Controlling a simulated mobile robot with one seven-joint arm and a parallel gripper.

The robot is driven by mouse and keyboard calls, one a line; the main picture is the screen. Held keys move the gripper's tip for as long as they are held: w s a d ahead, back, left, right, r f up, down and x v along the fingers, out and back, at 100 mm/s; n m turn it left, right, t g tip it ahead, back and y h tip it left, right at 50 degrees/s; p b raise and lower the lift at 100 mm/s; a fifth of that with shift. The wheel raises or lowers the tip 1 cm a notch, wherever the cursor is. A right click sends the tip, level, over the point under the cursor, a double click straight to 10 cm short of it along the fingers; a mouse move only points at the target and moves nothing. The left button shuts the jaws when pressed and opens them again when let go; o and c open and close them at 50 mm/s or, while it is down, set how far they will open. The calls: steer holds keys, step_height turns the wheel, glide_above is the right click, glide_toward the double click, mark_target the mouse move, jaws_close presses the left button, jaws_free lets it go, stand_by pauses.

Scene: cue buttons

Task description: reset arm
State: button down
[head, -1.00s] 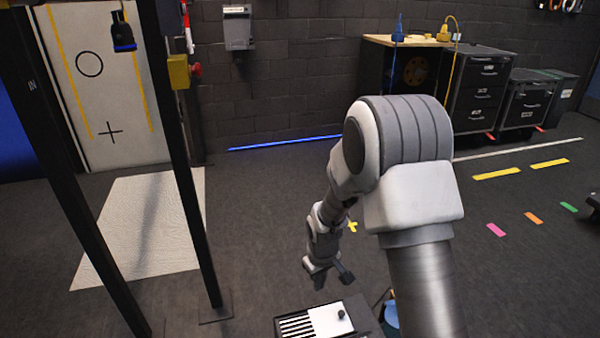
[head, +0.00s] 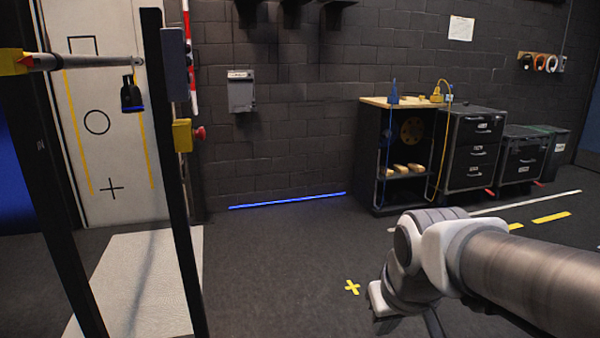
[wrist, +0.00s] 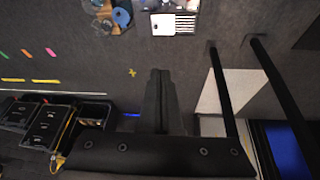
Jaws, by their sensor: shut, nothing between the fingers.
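My arm (head: 520,275) enters the head view from the right edge and bends down at its elbow at the lower right. My gripper (wrist: 160,72) shows in the wrist view with its two dark fingers together and nothing between them. In the head view the arm's end runs toward the bottom edge, and the fingers cannot be made out there. A panel (wrist: 161,24) with a white face and black stripes lies at the top of the wrist view, apart from the fingertips.
Two dark posts (head: 178,200) stand at the left, with a yellow box and red button (head: 184,135) on one. A wooden-topped bench (head: 375,150) and dark drawer cabinets (head: 475,150) line the back wall. A blue item (wrist: 122,17) sits beside the panel. The middle floor is clear.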

steer(key=s+d+r+m+t, duration=0.1)
steer(key=s+r+m, duration=0.15)
steer(key=s, duration=0.65)
step_height(320, 180, up, 23)
steer(key=p, duration=2.3)
steer(key=shift+w+n, duration=0.25)
steer(key=shift+n, duration=0.2)
steer(key=shift+d, duration=0.1)
